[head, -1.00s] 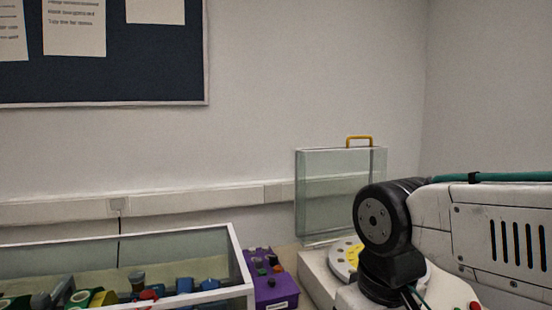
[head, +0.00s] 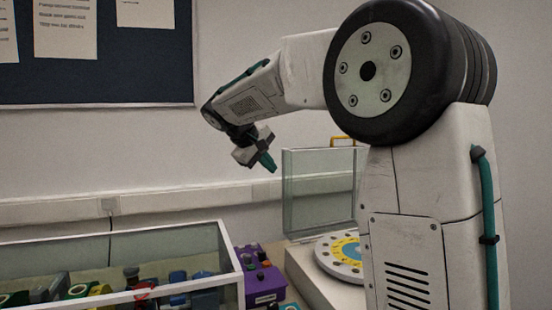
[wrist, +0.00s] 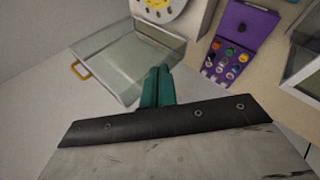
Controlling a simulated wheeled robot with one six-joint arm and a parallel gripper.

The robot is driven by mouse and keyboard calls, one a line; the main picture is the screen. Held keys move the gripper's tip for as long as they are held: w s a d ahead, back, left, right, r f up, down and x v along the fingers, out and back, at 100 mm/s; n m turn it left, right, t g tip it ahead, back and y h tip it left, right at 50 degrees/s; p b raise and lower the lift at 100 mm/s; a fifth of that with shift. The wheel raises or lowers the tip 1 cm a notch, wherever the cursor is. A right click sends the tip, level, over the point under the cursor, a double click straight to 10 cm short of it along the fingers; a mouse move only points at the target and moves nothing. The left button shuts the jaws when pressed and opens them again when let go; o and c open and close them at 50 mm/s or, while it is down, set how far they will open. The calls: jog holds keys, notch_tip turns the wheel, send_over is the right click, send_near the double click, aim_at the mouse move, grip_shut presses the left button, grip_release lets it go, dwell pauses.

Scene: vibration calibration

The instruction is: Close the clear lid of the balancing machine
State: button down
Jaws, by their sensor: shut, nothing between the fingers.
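The clear lid (head: 310,195) stands upright and open at the back of the white balancing machine (head: 305,272). Its yellow handle (head: 343,141) is on its top edge, partly hidden by my arm. A round disc with a yellow and blue face (head: 338,254) sits on the machine, partly hidden by my arm. My gripper (head: 268,163) is shut and empty, in the air left of the lid near its top edge. In the wrist view the green fingers (wrist: 156,88) are together beside the lid (wrist: 115,62), and the handle (wrist: 82,71) is at the far left.
A purple control box (head: 258,277) with coloured knobs stands left of the machine. Left of that is a clear-walled case with a white rim (head: 232,250), holding several coloured parts. A wall trunking (head: 150,202) and a notice board (head: 110,60) are behind.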

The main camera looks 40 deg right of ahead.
jog(key=w+d+f+h, duration=0.1)
jog(key=w+d+h, duration=0.25)
jog(key=w, duration=0.55)
jog(key=w+d+f+h, duration=0.1)
jog(key=w+d+h, duration=0.25)
jog(key=w, duration=0.65)
jog(key=w+d+f+h, duration=0.1)
jog(key=w+d+h, duration=0.1)
jog(key=w+d, duration=0.5)
jog(key=s+d, duration=0.1)
jog(key=d, duration=0.6)
jog(key=shift+a, duration=0.3)
jog(key=shift+a, duration=0.1)
